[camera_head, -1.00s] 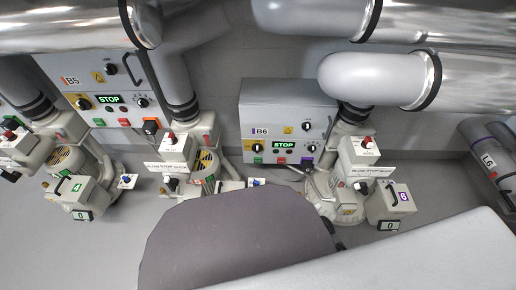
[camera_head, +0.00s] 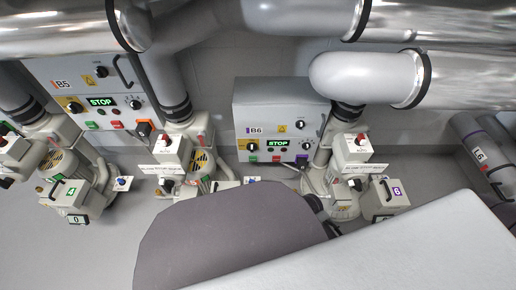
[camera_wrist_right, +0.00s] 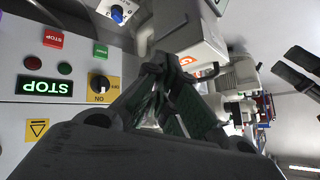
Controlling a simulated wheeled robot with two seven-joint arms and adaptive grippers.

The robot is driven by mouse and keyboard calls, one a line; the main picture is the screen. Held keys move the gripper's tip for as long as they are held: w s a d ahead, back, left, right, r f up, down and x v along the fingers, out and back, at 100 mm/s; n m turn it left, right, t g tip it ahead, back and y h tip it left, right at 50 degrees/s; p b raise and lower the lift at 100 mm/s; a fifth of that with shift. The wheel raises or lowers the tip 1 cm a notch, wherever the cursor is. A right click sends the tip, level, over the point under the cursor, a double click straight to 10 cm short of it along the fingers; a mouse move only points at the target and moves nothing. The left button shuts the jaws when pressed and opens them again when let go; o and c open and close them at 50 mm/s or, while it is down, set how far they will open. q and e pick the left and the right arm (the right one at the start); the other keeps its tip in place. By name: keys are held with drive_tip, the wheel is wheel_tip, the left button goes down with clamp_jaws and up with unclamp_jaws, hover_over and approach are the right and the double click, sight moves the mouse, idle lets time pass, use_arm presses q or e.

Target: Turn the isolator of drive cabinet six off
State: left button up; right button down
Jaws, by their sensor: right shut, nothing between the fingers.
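Drive cabinet six is the grey cabinet B6 (camera_head: 240,112), in the middle of the head view. Its isolator looks to be the black rotary knob on a yellow plate (camera_head: 253,147), left of the green STOP display (camera_head: 278,143). In the right wrist view the cabinet appears upside down, with the isolator (camera_wrist_right: 98,81) marked ON and OFF. Its white mark seems to be on the ON side. My right gripper (camera_wrist_right: 158,68) is shut and empty, beside the isolator and apart from it. Two separated dark prongs at the right edge look like my left gripper (camera_wrist_right: 302,70).
Green and red push buttons (camera_wrist_right: 53,39) lie close to the isolator. A blue knob (camera_wrist_right: 117,14) and a box with an orange label (camera_wrist_right: 187,60) are near my right gripper. Cabinet B5 (camera_head: 85,85) stands left. Large pipes (camera_head: 440,80) cross above.

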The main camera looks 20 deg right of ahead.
drive_tip(key=w+a+m+t+y+p, duration=0.2)
drive_tip(key=w+a+m+t, duration=0.25)
drive_tip(key=w, duration=0.55)
drive_tip(key=w+d+m+t+h, duration=0.3)
drive_tip(key=d+m+h, duration=0.5)
drive_tip(key=d+m, duration=0.3)
drive_tip(key=shift+d+t, duration=0.85)
drive_tip(key=shift+d, duration=0.15)
drive_tip(key=shift+w+r, duration=0.1)
drive_tip(key=shift+w, duration=0.05)
